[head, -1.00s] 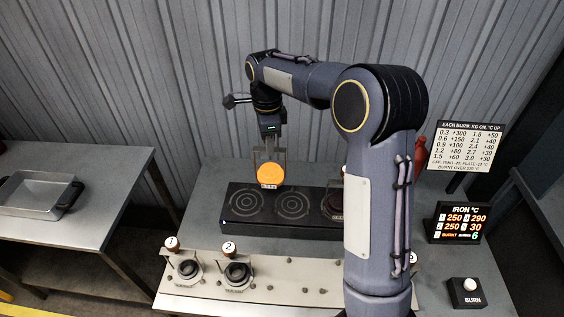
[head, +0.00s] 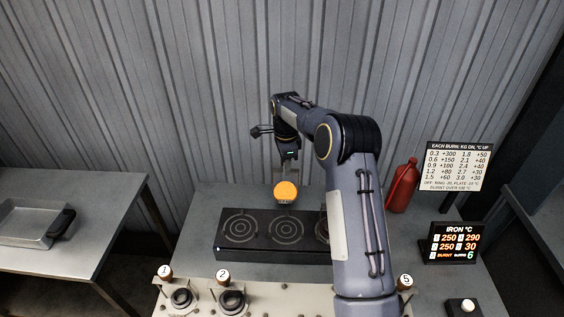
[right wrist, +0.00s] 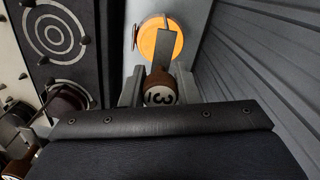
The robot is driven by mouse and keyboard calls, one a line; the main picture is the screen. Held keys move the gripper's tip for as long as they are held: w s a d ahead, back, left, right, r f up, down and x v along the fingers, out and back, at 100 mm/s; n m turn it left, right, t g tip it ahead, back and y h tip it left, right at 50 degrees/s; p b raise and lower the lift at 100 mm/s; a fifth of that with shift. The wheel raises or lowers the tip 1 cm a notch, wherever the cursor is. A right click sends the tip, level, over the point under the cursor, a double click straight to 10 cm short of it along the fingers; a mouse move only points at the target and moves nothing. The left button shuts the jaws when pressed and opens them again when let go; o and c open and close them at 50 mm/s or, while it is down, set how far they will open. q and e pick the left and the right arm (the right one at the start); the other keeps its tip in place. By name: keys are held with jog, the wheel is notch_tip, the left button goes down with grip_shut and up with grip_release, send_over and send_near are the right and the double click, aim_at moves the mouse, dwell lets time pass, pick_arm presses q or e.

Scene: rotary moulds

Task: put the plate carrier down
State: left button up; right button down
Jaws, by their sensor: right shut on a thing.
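My right gripper (right wrist: 159,92) is shut on the plate carrier with a brown knob marked 3 (right wrist: 160,91). The carrier's round orange plate (right wrist: 163,42) shows past the knob in the right wrist view, and in the head view as an orange disc (head: 285,191). In the head view, the right gripper (head: 287,168) hangs behind the black ring hob (head: 268,248), with the disc seen just above its back edge. In the wrist view the carrier is beside the hob, over the grey bench strip by the wall. I cannot tell whether it touches the bench. My left gripper is not in view.
Knobs marked 1 (head: 165,271), 2 (head: 223,275) and 5 (head: 405,281) stand along the front shelf. A red bottle (head: 402,186), the signs and a burn button (head: 463,306) are at right. The corrugated wall is close behind.

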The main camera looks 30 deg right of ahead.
aim_at(285, 192)
jog(key=shift+w+d+f, duration=0.2)
jog(key=shift+d+f, duration=0.15)
jog(key=shift+f, duration=1.5)
jog(key=shift+f+b, duration=0.15)
jog(key=shift+b, duration=0.15)
jog(key=c, duration=1.1)
grip_release()
jog(key=shift+f, duration=0.1)
